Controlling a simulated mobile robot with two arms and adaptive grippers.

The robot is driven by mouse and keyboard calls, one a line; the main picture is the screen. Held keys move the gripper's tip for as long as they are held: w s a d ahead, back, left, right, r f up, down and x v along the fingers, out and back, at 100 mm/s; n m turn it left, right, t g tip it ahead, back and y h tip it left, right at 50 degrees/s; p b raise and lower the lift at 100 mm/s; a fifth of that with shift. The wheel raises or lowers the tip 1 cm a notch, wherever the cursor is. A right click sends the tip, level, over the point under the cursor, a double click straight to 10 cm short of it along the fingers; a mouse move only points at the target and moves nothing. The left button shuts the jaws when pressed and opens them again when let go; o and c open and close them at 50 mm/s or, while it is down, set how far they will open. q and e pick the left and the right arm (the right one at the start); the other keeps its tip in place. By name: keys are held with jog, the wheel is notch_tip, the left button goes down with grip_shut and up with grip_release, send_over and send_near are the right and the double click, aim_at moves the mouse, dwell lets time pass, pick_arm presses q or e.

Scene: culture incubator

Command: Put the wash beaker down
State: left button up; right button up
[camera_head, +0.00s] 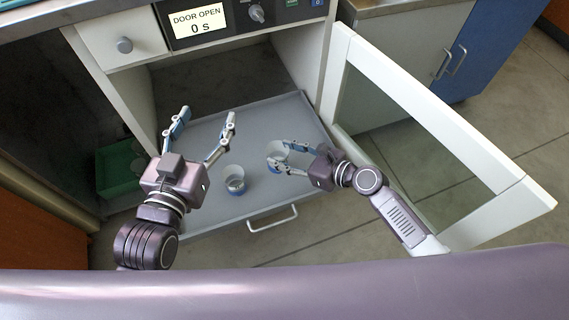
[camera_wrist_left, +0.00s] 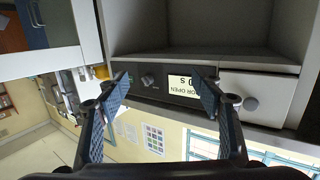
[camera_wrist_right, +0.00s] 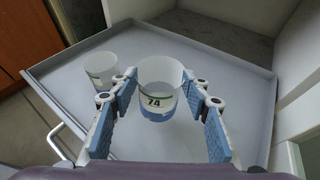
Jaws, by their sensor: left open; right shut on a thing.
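A clear beaker with blue liquid and a label reading 74 (camera_wrist_right: 158,90) is between the fingers of my right gripper (camera_head: 277,158), which is shut on it. The held beaker shows in the head view (camera_head: 278,150) over the right part of the grey pull-out tray (camera_head: 262,190); I cannot tell whether it touches the tray. A second beaker (camera_head: 235,181) stands upright on the tray to the left of it, and also shows in the right wrist view (camera_wrist_right: 102,70). My left gripper (camera_head: 207,112) is open and empty above the tray's left part.
The incubator door (camera_head: 440,130) stands open on the right. The display (camera_head: 198,22) reads DOOR OPEN, 0 s. A green bin (camera_head: 118,170) is at the lower left. The tray's handle (camera_head: 273,218) is at its front edge. The tray's back is clear.

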jog(key=shift+f, duration=0.5)
notch_tip(320, 180, down, 3)
jog(key=b, duration=0.2)
jog(key=shift+f+b, duration=0.2)
jog(key=shift+b, duration=0.2)
pick_arm(q)
jog(key=s+d+r+t+h, duration=0.1)
jog(key=r+t, duration=0.6)
jog(key=r, duration=0.8)
jog(key=shift+s+t+h, duration=0.4)
jog(key=shift+s+h, duration=0.4)
jog(key=shift+s, duration=0.4)
jog(key=shift+s+r, duration=0.2)
jog(key=shift+r, duration=0.05)
pick_arm(e)
jog(key=shift+f, duration=0.15)
jog(key=shift+f, duration=0.1)
pick_arm(q)
jog(key=shift+s+r+t, duration=0.2)
jog(key=shift+t, duration=0.1)
pick_arm(e)
jog(key=o, duration=1.2)
jog(key=shift+c, duration=0.2)
